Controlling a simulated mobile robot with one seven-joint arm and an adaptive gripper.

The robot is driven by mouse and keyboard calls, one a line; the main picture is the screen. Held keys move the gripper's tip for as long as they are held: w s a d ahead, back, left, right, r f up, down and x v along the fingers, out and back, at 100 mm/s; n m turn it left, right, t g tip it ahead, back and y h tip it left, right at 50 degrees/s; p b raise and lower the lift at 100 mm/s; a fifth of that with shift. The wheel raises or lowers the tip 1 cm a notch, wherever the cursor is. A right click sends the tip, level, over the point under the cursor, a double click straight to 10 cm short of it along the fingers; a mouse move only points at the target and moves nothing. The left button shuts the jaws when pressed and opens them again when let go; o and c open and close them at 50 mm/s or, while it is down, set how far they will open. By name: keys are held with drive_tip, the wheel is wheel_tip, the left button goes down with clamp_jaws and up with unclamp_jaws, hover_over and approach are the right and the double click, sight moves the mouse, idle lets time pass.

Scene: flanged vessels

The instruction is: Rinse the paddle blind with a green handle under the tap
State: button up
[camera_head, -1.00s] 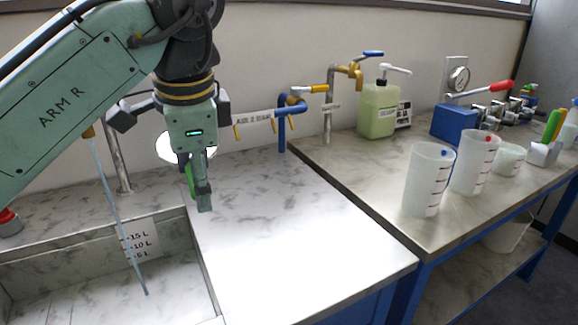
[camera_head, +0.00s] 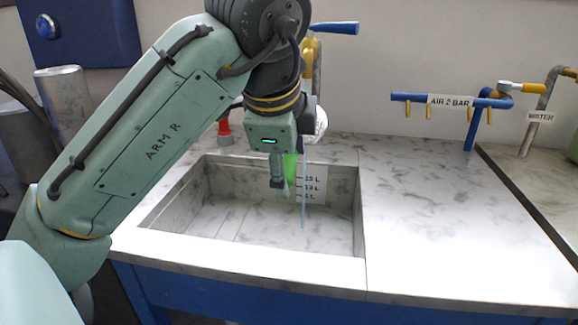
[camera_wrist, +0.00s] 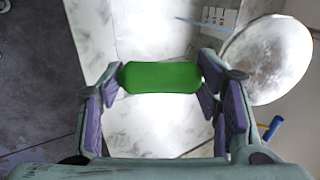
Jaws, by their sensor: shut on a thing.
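My gripper (camera_head: 280,181) is over the sink, shut on the green handle (camera_head: 290,170) of the paddle blind. The wrist view shows the green handle (camera_wrist: 160,77) lying crosswise between the two fingers. A pale round disc (camera_wrist: 265,60), apparently the blind's plate, is right of the handle there. In the head view the disc (camera_head: 319,124) shows partly behind my gripper; its join to the handle is hidden. A thin water stream (camera_head: 303,212) falls into the sink just right of the handle. I cannot tell whether it touches the disc. The tap's blue lever (camera_head: 335,28) shows above.
The sink (camera_head: 230,259) has a volume label (camera_head: 313,185) on its back wall. A red-topped object (camera_head: 224,127) stands behind it. Clear counter (camera_head: 430,230) lies to the right. A blue air pipe (camera_head: 470,130) and a water pipe (camera_head: 530,135) stand at the back right.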

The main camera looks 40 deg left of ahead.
drive_tip(key=shift+w+a+f, duration=0.25)
drive_tip(key=shift+w+a, duration=0.4)
drive_tip(key=shift+w, duration=0.45)
drive_tip(key=shift+w+a+f, duration=0.2)
drive_tip(key=shift+w+a, duration=0.45)
drive_tip(key=shift+w, duration=0.5)
drive_tip(key=shift+w+a+f, duration=0.25)
drive_tip(key=shift+w+a, duration=0.4)
drive_tip(key=shift+w, duration=0.45)
drive_tip(key=shift+w+a+f+p, duration=0.2)
drive_tip(key=shift+w+a+p, duration=0.3)
drive_tip(key=shift+w, duration=0.4)
drive_tip(key=shift+w+a+f+p, duration=0.2)
drive_tip(key=shift+w+a+p, duration=0.3)
drive_tip(key=shift+w, duration=0.35)
drive_tip(key=shift+d, duration=0.1)
drive_tip(key=shift+w+d, duration=0.3)
drive_tip(key=shift+d, duration=0.05)
drive_tip(key=shift+s+a, duration=0.1)
drive_tip(key=shift+s+a+p, duration=0.25)
drive_tip(key=shift+a+p, duration=0.1)
drive_tip(key=shift+a, duration=0.05)
